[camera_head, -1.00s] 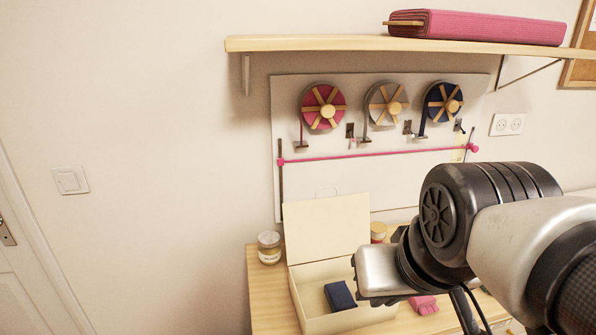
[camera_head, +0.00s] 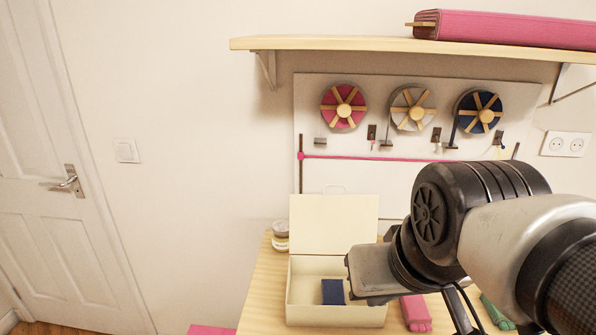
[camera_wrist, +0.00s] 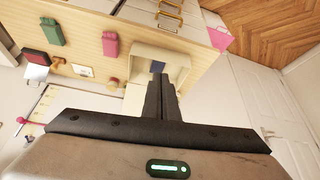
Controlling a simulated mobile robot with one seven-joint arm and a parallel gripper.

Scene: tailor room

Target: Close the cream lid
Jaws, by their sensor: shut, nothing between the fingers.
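The cream box (camera_head: 336,317) stands on the wooden table with its cream lid (camera_head: 333,224) raised upright at the back. A dark blue block (camera_head: 333,291) lies inside the box. In the wrist view the box (camera_wrist: 178,62) is upside down beyond my fingers, and the blue block (camera_wrist: 157,67) shows inside it. My gripper (camera_wrist: 161,80) is shut and empty, its fingertips in front of the box opening in that view. In the head view my arm hides the gripper's fingers. Whether the fingers touch the box or lid cannot be told.
A glass jar (camera_head: 280,236) stands left of the lid. A pink folded cloth (camera_head: 415,312) and a green one (camera_head: 496,311) lie to the right. A shelf (camera_head: 380,44) and a spool board (camera_head: 311,118) are on the wall behind. A door (camera_head: 75,190) is at left.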

